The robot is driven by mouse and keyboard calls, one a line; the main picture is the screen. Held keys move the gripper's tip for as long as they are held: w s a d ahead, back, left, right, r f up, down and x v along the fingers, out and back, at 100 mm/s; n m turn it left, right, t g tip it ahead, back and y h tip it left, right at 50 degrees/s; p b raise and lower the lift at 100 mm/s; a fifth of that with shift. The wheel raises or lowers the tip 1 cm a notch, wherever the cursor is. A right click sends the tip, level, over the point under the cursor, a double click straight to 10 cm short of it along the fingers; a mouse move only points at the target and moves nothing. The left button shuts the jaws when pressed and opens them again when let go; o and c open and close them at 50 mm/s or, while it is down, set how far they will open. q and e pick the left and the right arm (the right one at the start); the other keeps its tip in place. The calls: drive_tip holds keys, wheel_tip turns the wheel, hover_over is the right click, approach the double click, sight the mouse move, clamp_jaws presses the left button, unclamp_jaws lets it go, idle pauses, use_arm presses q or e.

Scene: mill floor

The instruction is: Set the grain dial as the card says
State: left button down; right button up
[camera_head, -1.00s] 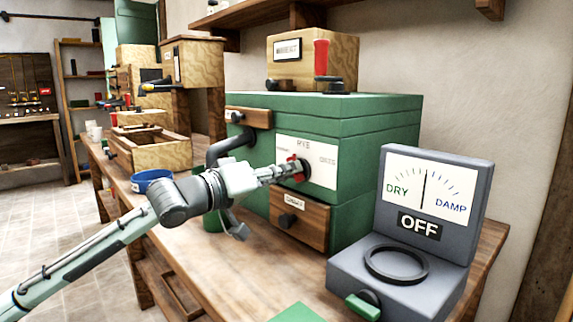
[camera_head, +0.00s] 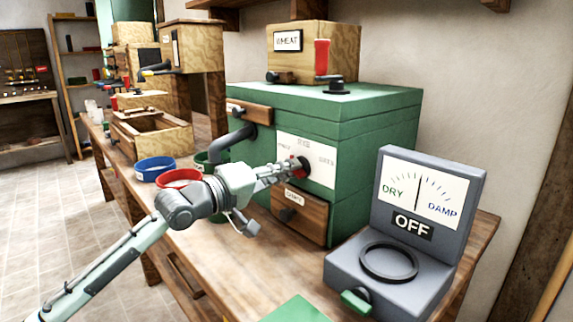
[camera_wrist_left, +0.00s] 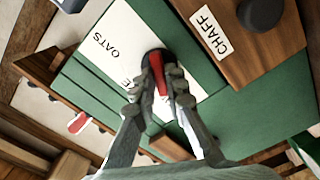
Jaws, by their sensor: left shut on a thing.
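The grain dial is a black knob (camera_head: 303,170) with a red pointer, on a white plate (camera_head: 320,150) on the green mill's front. RYE is at the plate's top and OATS at its right; the left label is too small to read. My left gripper (camera_head: 292,168) is shut on the knob. In the left wrist view its fingers (camera_wrist_left: 158,92) straddle the red pointer (camera_wrist_left: 161,78), and OATS shows on the plate (camera_wrist_left: 127,38). In the head view the red shows at the knob's upper left; its exact setting is unclear. A WHEAT card (camera_head: 288,41) is on the hopper box.
A grey meter (camera_head: 415,225) marked OFF, DRY and DAMP stands at right. A CHAFF drawer (camera_head: 300,215) is just below the dial. A blue bowl (camera_head: 154,170) and a red bowl (camera_head: 180,177) stand behind my left arm. A green piece (camera_head: 297,310) lies at the front.

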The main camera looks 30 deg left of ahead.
drive_tip(key=shift+s+f, duration=0.15)
drive_tip(key=shift+f, duration=0.2)
use_arm(q)
drive_tip(key=c, duration=1.6)
unclamp_jaws()
drive_tip(key=shift+o, duration=0.2)
use_arm(e)
drive_tip(key=shift+d, duration=0.1)
use_arm(q)
drive_tip(key=v, duration=1.2)
use_arm(e)
drive_tip(key=shift+s, duration=0.1)
